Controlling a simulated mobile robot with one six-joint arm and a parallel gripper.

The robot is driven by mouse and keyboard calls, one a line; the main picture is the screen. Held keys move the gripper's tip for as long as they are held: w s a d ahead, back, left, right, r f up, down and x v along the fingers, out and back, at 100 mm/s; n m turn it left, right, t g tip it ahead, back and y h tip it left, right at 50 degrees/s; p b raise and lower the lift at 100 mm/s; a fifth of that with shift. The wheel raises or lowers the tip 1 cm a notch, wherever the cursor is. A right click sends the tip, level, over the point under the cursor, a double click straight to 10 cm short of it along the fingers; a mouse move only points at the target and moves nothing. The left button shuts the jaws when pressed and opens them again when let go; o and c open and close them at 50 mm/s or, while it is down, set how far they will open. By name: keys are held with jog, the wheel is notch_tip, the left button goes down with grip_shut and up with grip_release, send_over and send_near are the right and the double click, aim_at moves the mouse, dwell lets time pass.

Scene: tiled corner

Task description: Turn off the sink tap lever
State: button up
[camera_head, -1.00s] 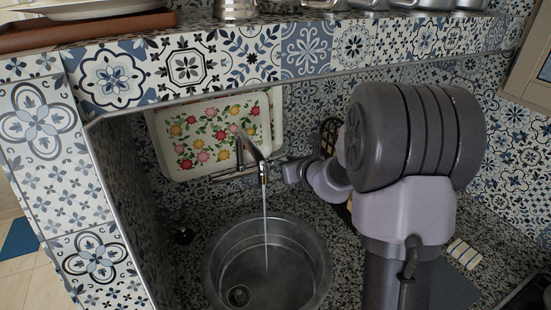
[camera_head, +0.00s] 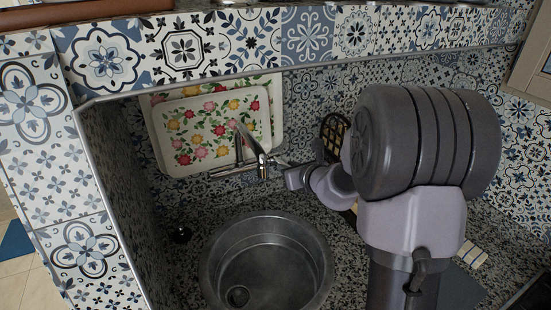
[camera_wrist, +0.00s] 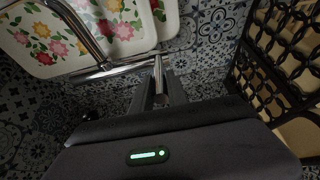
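The chrome sink tap (camera_head: 262,165) stands behind the round metal sink (camera_head: 215,262), its spout tilted up to the left. No water stream shows below it. The tap's lever (camera_wrist: 158,72) is a thin chrome rod pointing towards my gripper (camera_wrist: 160,84) in the wrist view. The lever's end lies between my two grey fingers, which stand close together around it. I cannot tell whether they press on it. In the head view my gripper (camera_head: 288,178) is just right of the tap, with its fingertips too small to make out.
Floral trays (camera_head: 212,128) lean on the wall behind the tap. A dark lattice rack (camera_wrist: 285,50) stands to the right in the wrist view. A tiled ledge (camera_head: 300,40) crosses the top of the head view. The granite counter left of the sink is mostly bare.

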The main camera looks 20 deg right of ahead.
jog(key=o, duration=0.4)
jog(key=shift+o, duration=0.2)
jog(key=p+v, duration=0.2)
jog(key=v, duration=0.6)
